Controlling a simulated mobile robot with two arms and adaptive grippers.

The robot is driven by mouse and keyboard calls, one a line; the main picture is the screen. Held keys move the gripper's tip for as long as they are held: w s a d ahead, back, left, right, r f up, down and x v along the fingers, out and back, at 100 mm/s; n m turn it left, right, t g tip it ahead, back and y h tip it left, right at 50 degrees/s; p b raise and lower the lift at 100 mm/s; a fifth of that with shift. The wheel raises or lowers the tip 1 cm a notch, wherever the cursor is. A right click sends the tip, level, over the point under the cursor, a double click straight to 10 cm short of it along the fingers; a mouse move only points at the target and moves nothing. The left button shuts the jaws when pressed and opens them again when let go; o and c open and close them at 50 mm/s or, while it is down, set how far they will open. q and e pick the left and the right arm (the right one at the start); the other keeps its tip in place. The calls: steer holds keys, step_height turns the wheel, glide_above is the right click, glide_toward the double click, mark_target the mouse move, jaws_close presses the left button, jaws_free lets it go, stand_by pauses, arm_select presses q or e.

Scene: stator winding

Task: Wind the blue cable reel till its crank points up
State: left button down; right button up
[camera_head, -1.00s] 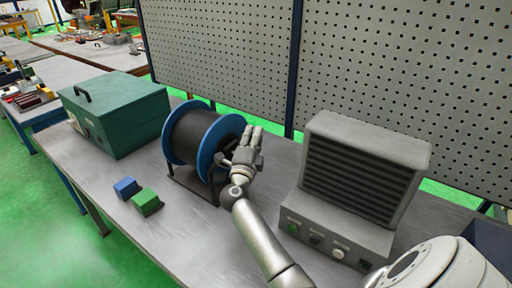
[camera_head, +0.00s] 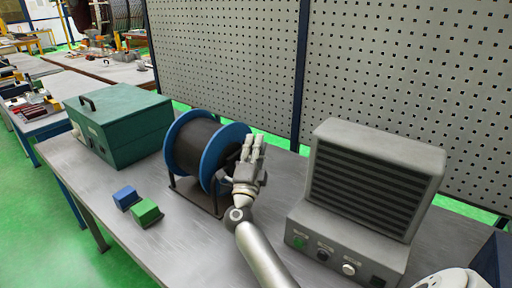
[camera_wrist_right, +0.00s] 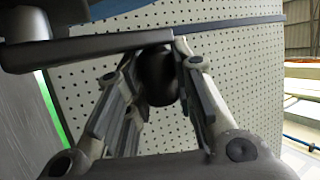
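The blue cable reel (camera_head: 167,155), wound with dark cable, stands on a dark stand on the grey workbench. My right gripper (camera_head: 253,150) is at the right flange of the reel, fingers pointing up in the head view. In the right wrist view, a dark crank arm (camera_wrist_right: 85,49) runs across the upper left to a round black knob (camera_wrist_right: 157,76). The blue flange (camera_wrist_right: 70,8) shows at the top left. In the head view, the gripper hides most of the crank. My left gripper is out of view.
A green metal box (camera_head: 128,122) stands left of the reel. A blue block (camera_head: 126,197) and a green block (camera_head: 146,213) lie in front of it. A grey louvred unit (camera_head: 370,190) with buttons stands right of my arm. A perforated panel (camera_head: 400,80) rises behind the bench.

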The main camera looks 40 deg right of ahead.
steer(key=o, duration=0.5)
steer(key=shift+w+a+f, duration=0.1)
steer(key=shift+a, duration=0.05)
steer(key=shift+c, duration=0.2)
steer(key=v, duration=1.2)
